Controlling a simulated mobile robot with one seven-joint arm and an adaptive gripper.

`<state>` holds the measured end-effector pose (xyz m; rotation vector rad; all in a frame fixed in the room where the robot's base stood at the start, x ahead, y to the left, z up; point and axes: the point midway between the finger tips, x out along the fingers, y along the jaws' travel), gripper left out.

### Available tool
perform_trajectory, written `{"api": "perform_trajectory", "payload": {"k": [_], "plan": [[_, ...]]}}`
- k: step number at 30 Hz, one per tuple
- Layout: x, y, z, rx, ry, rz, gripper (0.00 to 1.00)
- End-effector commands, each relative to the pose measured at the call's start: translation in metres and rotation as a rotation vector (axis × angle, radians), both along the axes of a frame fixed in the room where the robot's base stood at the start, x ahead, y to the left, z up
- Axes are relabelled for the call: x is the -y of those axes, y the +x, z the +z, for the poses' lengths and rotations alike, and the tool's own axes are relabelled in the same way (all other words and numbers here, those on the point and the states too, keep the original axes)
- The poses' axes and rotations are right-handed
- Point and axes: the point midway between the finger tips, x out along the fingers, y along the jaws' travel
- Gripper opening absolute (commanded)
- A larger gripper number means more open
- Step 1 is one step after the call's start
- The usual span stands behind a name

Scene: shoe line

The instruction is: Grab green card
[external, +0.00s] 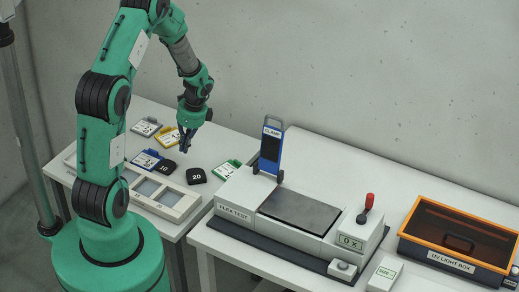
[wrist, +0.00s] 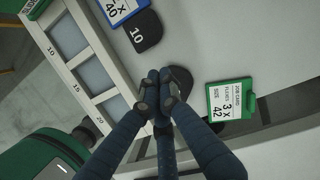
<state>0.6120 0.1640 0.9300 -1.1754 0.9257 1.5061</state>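The green card (external: 227,169) lies on the left table near its right edge, to the right of the black "20" piece (external: 196,176). In the wrist view the green card (wrist: 230,100) shows its white label, reading "job card", with 3 X and size 42. My gripper (external: 186,148) is above the left table, up and to the left of the green card and apart from it. In the wrist view my gripper's (wrist: 160,88) fingertips are drawn together with nothing visible between them. They partly hide the black "20" piece (wrist: 181,78) below.
Blue (external: 146,160), yellow (external: 168,136) and grey (external: 146,127) cards lie on the left table. A black "10" piece (external: 167,166) sits by a white slotted tray (external: 172,210). The flex test machine (external: 235,211) and UV light box (external: 452,262) stand on the right table.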

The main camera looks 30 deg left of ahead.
Motion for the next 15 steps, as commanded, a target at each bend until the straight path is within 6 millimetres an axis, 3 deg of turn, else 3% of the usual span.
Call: {"api": "perform_trajectory", "payload": {"k": [8, 15], "plan": [[-0.003, -0.001, -0.012, -0.001, 0.000, 0.001, 0.00], [-0.009, -0.003, -0.040, -0.001, 0.000, 0.002, 0.00]]}}
